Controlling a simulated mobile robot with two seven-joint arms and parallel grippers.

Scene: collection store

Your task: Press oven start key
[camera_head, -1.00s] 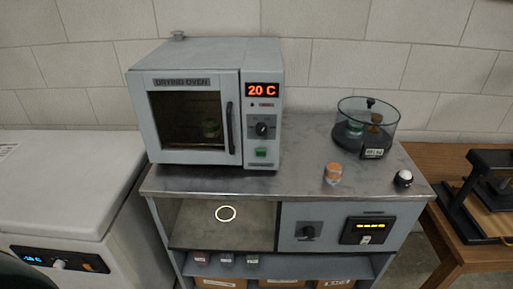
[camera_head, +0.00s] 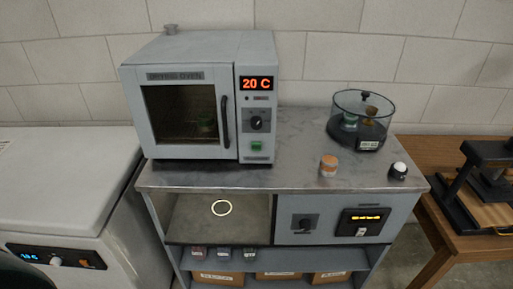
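The drying oven (camera_head: 190,74) stands on the grey metal bench top, its door shut. A dim greenish object shows through its window. Its control panel is on the right, with a red display (camera_head: 257,83) reading 20 C, a dark round knob (camera_head: 256,124) below that and a green key (camera_head: 256,146) near the bottom. I cannot read a label on the green key. Neither of my grippers is in view.
A glass desiccator (camera_head: 361,119) with small jars inside, an orange-and-white jar (camera_head: 328,166) and a white-topped black item (camera_head: 399,170) stand on the bench top (camera_head: 290,150). A white chest (camera_head: 60,190) is at left, a wooden table (camera_head: 440,155) at right. The bench top before the oven is clear.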

